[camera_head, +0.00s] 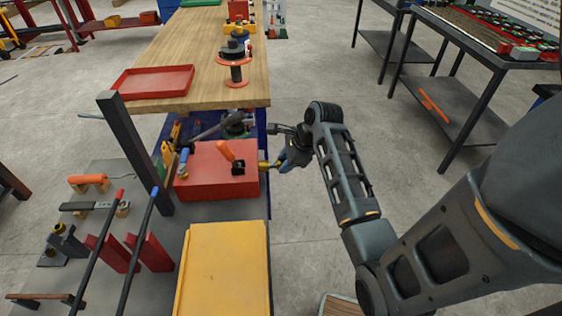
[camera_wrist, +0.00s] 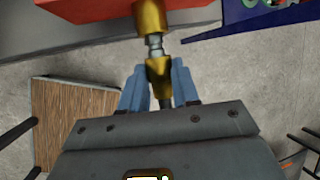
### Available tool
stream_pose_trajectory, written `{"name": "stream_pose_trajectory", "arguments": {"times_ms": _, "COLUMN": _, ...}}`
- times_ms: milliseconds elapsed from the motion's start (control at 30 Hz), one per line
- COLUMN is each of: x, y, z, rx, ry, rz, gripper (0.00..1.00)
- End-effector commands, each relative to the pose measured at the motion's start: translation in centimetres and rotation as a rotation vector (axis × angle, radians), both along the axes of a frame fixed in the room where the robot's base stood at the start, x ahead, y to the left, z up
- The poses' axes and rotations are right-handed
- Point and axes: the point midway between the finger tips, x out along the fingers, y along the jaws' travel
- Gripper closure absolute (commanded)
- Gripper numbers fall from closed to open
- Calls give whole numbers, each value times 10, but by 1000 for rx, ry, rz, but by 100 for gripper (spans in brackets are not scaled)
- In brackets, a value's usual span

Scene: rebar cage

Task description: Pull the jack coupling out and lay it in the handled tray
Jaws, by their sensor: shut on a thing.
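The jack coupling (camera_wrist: 158,75) is a brass piece between the blue fingers of my gripper (camera_wrist: 160,92), which is shut on it. A short silver stem (camera_wrist: 155,45) shows between it and a brass fitting (camera_wrist: 150,18) on the red jack box (camera_wrist: 85,8). They look in line, and the stem still meets the fitting. In the head view my gripper (camera_head: 290,160) is at the right side of the red box (camera_head: 205,178). A red tray (camera_head: 152,82) lies on the wooden bench, with no handle visible. I cannot tell which tray is the handled one.
A wood-slatted surface with a grey rim (camera_wrist: 75,115) lies low at left in the wrist view; its edge shows at the head view's bottom (camera_head: 338,306). A yellow box (camera_head: 225,268) stands in front of the jack. A dark post (camera_head: 135,150) rises left.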

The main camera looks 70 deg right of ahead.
Motion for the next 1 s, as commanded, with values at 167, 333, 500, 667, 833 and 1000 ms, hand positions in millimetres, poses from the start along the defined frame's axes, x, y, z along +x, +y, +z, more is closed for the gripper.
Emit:
{"name": "stream_pose_trajectory", "arguments": {"times_ms": 167, "x": -8, "y": -3, "z": 0, "rx": -1, "ry": 0, "rz": 0, "gripper": 100}}
{"name": "stream_pose_trajectory", "arguments": {"times_ms": 333, "x": -15, "y": -6, "z": 0, "rx": 0, "ry": -1, "rz": -1, "gripper": 100}}
{"name": "stream_pose_trajectory", "arguments": {"times_ms": 500, "x": -22, "y": -9, "z": 0, "rx": 0, "ry": -1, "rz": -1, "gripper": 100}}
{"name": "stream_pose_trajectory", "arguments": {"times_ms": 667, "x": -28, "y": -12, "z": 0, "rx": -1, "ry": 0, "rz": 0, "gripper": 100}}
{"name": "stream_pose_trajectory", "arguments": {"times_ms": 833, "x": -32, "y": -13, "z": 0, "rx": 0, "ry": -1, "rz": 0, "gripper": 100}}
{"name": "stream_pose_trajectory", "arguments": {"times_ms": 1000, "x": -33, "y": -14, "z": 0, "rx": -1, "ry": -1, "rz": 1, "gripper": 100}}
